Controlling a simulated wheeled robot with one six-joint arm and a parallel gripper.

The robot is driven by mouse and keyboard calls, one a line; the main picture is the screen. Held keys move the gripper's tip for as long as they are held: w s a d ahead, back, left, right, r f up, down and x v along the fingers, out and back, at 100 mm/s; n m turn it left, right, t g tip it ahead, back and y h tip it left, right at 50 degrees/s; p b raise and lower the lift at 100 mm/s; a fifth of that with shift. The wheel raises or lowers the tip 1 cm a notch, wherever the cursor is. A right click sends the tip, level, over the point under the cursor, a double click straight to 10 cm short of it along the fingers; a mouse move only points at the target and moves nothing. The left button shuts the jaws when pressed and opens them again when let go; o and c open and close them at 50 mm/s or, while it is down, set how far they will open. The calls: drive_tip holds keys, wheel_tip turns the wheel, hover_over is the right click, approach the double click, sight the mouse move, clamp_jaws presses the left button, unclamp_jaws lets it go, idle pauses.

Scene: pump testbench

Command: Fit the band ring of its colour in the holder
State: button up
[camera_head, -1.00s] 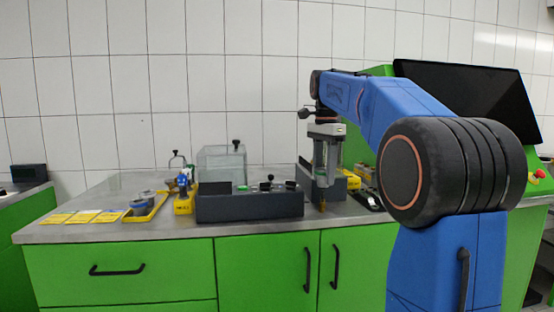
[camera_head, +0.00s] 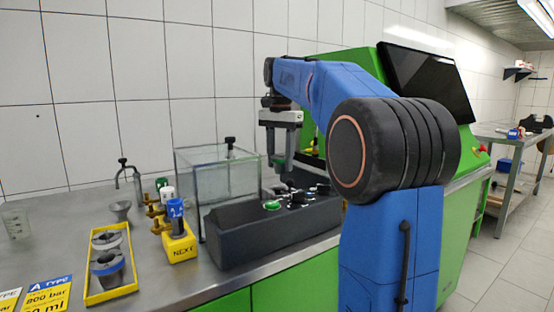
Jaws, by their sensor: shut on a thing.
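My gripper (camera_head: 283,170) points down above the dark console, to the right of the glass tank. A yellow block marked NEXT (camera_head: 181,252) carries a blue-topped part (camera_head: 176,212). Which item is the holder is not clear.
The glass tank (camera_head: 212,190) and dark console (camera_head: 262,237) with knobs stand in the middle of the bench. Brass fittings with green and white tops (camera_head: 163,193) stand behind the yellow block. Type cards (camera_head: 47,295) lie at the front left, near a clear beaker (camera_head: 16,224).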

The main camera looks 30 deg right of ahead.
sight(280, 171)
drive_tip(key=shift+w+f, duration=0.1)
drive_tip(key=shift+f, duration=2)
drive_tip(key=shift+a+f, duration=0.1)
drive_tip(key=shift+f, duration=0.85)
drive_tip(key=shift+s+f, duration=0.25)
drive_tip(key=shift+f, duration=1.05)
idle(0.6)
drive_tip(key=o, duration=1.2)
drive_tip(key=shift+c, duration=0.2)
drive_tip(key=shift+o, duration=0.4)
drive_tip(key=shift+w+r, duration=0.2)
drive_tip(key=shift+r, duration=3.35)
